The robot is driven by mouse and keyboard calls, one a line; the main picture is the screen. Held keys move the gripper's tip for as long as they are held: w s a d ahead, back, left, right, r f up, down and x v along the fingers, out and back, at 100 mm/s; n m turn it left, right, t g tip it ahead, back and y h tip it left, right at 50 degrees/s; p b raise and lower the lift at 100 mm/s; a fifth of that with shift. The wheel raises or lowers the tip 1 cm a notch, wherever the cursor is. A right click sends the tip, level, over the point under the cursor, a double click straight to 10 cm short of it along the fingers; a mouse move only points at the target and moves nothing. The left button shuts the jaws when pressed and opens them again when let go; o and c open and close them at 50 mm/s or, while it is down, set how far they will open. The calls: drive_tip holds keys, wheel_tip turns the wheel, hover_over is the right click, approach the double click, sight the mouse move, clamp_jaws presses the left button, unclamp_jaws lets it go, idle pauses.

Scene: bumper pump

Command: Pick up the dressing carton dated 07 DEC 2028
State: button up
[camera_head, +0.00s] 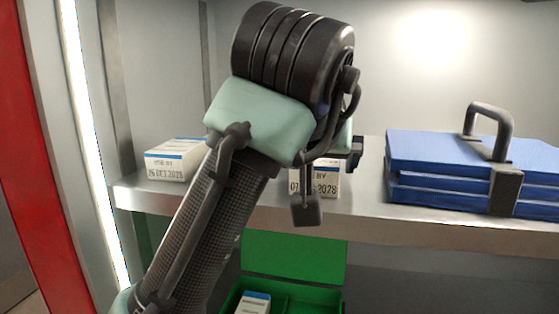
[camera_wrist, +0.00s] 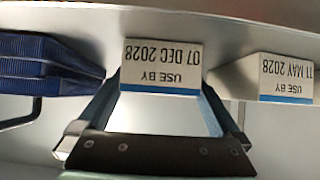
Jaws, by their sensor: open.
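The dressing carton dated 07 DEC 2028 (camera_wrist: 162,66) is white with a blue edge stripe and appears upside down in the wrist view. In the head view, the carton (camera_head: 327,184) stands on the shelf, its label partly hidden by my gripper. My gripper (camera_wrist: 161,100) is open, with one finger on each side of this carton in the wrist view. No clear contact shows, and I cannot tell how far the fingertips reach along its sides. A carton dated 11 MAY 2028 (camera_wrist: 285,78) is at right in the wrist view.
Another carton, seemingly dated 26 OCT 2028 (camera_head: 172,163), stands at the shelf's left. Blue folded items with a handle (camera_head: 440,158) are on the right; they also show in the wrist view (camera_wrist: 45,65). Below the metal shelf (camera_head: 370,222) is a green box (camera_head: 295,258) holding a carton (camera_head: 254,303).

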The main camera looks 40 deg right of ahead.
drive_tip(key=c, duration=1.3)
drive_tip(key=shift+r, duration=0.1)
